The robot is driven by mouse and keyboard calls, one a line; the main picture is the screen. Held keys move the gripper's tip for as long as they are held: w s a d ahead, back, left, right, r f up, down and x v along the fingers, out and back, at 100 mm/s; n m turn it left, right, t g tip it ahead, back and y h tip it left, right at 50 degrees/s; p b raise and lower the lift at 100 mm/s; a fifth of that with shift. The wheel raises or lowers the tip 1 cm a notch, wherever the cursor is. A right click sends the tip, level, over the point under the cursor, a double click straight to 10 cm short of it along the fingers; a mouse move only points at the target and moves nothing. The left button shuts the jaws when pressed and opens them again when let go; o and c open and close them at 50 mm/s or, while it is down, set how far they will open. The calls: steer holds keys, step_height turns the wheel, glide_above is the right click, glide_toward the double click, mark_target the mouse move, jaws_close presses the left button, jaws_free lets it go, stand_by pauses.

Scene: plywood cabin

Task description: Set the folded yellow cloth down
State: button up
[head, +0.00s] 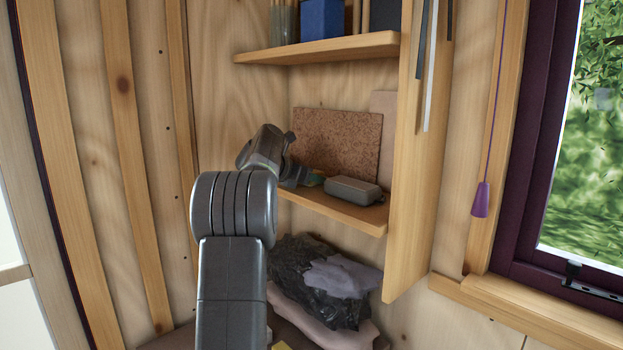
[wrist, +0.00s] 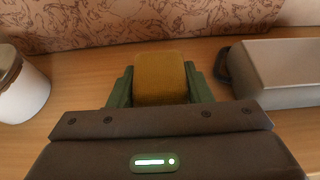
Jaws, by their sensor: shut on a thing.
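The folded yellow cloth (wrist: 160,86) shows in the wrist view as a small mustard block with rounded corners. My gripper (wrist: 158,70) is shut on it, with one green finger on each side. In the head view my gripper (head: 308,178) reaches in over the middle shelf (head: 345,211), left of a grey case. The cloth is almost wholly hidden there. The wooden shelf top (wrist: 100,62) shows around the cloth in the wrist view. I cannot tell whether the cloth touches it.
The grey case (head: 353,191) stands close on the right and also shows in the wrist view (wrist: 275,72). A white lidded jar (wrist: 20,88) is on the left. A brown speckled board (head: 338,143) leans behind. An upper shelf (head: 320,49) hangs above.

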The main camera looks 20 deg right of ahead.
steer(key=shift+f, duration=0.15)
steer(key=o, duration=1)
steer(key=shift+o, duration=0.2)
steer(key=shift+a+r, duration=0.15)
steer(key=shift+r, duration=0.05)
steer(key=b+v, duration=0.1)
steer(key=v, duration=1)
steer(key=shift+a, duration=0.3)
steer(key=shift+s+r, duration=0.1)
steer(key=shift+s, duration=0.05)
